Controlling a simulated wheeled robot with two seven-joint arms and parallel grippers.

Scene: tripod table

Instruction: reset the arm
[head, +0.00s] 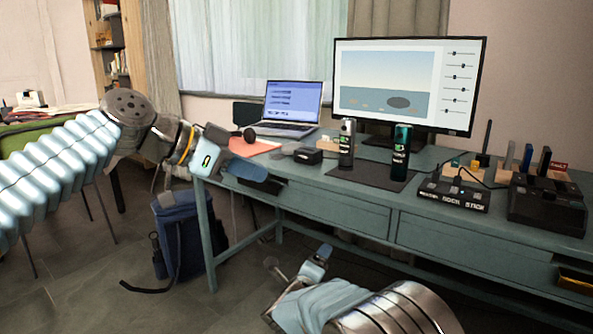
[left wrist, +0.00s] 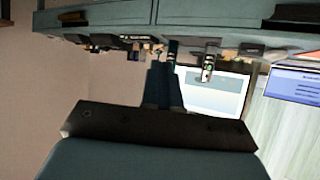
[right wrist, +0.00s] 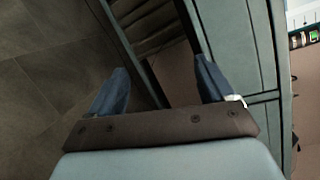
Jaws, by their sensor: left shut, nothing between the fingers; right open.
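My left arm comes in from the left in the head view. Its gripper (head: 248,169) is in front of the left end of the blue-green desk (head: 345,209). In the left wrist view the blue fingers (left wrist: 163,88) are shut together with nothing between them. My right arm is low in the middle of the head view, in front of the desk, and its gripper (head: 318,258) is small there. In the right wrist view the two blue fingers (right wrist: 158,88) stand wide apart, with only floor and desk parts behind them.
On the desk stand a laptop (head: 290,103), a monitor (head: 408,85), two dark cylinders (head: 346,143) (head: 400,151), and black control boxes (head: 453,194) (head: 548,203). A blue backpack (head: 180,232) is on the floor left of the desk. Grey floor (head: 85,285) is open at the lower left.

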